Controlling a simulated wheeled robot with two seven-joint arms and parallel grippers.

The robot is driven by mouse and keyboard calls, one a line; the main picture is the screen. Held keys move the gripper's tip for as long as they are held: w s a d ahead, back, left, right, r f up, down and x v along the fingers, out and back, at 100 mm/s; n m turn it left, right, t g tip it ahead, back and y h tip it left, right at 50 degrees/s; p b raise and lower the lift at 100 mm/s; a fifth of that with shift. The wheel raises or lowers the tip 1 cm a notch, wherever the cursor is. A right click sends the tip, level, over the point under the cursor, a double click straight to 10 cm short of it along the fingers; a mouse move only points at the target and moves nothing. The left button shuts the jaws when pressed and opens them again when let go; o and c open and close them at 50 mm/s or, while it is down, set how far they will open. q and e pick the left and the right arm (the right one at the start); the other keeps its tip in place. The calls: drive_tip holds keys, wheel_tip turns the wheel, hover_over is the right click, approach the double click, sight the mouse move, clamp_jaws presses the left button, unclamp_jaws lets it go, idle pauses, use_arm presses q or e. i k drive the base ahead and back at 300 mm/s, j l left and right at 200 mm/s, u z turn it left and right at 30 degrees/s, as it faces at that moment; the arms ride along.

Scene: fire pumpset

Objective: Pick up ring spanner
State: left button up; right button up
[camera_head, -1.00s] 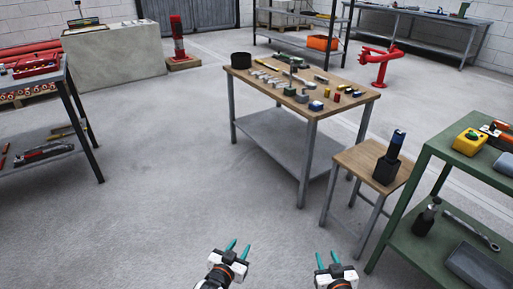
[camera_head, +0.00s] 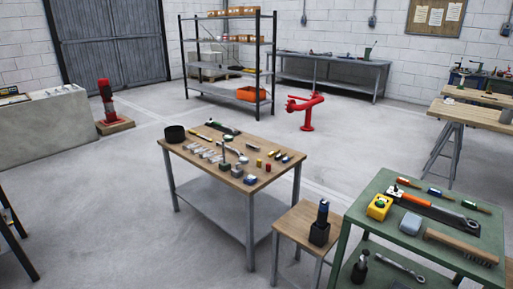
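A grey metal spanner (camera_head: 402,266) with a ring-shaped end lies on the lower shelf of the green cart (camera_head: 340,245) at the lower right. The cart's top partly covers that shelf. A long dark tool (camera_head: 440,208) with an orange handle and a round silver end lies on the cart's top; I cannot tell its kind. Neither of my grippers is in the picture.
A wooden-topped table (camera_head: 190,150) with several small parts stands in the middle. A small wooden stool (camera_head: 292,222) bearing a black device (camera_head: 320,232) stands between it and the cart. A red hydrant (camera_head: 305,112) is behind.

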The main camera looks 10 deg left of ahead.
sight(239, 154)
drive_tip(key=i+j+z, duration=0.7)
drive_tip(key=j, duration=0.45)
drive_tip(key=i+l, duration=0.05)
drive_tip(key=i, duration=0.1)
